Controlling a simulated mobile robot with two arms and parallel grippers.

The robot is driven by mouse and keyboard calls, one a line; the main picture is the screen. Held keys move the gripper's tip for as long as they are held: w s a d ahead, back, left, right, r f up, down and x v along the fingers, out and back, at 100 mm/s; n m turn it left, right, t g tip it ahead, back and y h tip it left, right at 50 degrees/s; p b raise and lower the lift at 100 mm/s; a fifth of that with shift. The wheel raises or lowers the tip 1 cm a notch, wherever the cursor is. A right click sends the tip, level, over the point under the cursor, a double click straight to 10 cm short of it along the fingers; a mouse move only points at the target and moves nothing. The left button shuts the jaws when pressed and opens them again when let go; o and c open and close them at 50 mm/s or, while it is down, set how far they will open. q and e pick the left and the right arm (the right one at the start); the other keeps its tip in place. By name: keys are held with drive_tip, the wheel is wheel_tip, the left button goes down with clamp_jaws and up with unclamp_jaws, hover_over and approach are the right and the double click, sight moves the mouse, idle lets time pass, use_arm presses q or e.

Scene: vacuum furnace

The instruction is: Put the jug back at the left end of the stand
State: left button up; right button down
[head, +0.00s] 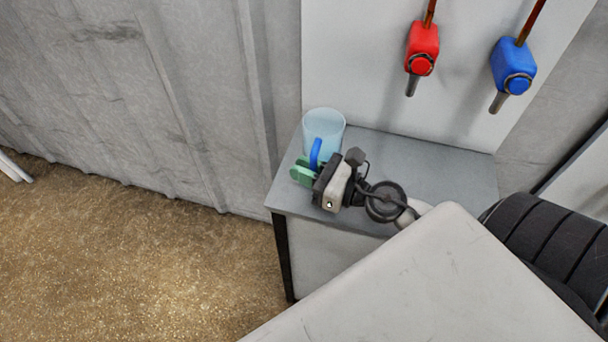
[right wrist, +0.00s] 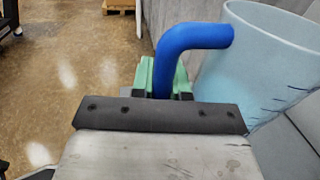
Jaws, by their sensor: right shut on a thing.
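The jug is a pale blue, see-through cup (head: 323,128) with a bright blue handle (head: 316,152). In the head view it is upright at the left end of the grey stand (head: 430,165). I cannot tell whether its base touches the top. My right gripper (head: 303,171) has green fingers and is shut on the handle, in front of the jug. In the right wrist view the handle (right wrist: 190,45) runs down between the green fingers (right wrist: 163,78), and the jug's body (right wrist: 265,60) is at the right. My left gripper is not in view.
A red tap (head: 422,48) and a blue tap (head: 512,68) hang on the white panel behind the stand. The stand's top is clear to the right of the jug. A corrugated grey wall (head: 150,90) lies to the left, above bare brown floor (head: 130,250).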

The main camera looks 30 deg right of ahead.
wheel_tip(320, 180, down, 2)
drive_tip(key=shift+f+b, duration=0.1)
drive_tip(key=shift+b, duration=0.3)
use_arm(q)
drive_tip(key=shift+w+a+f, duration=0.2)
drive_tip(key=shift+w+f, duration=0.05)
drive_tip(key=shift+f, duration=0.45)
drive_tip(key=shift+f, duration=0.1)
use_arm(e)
drive_tip(key=shift+f, duration=0.1)
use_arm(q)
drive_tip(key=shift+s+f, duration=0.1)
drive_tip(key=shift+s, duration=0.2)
use_arm(e)
drive_tip(key=c, duration=1.1)
unclamp_jaws()
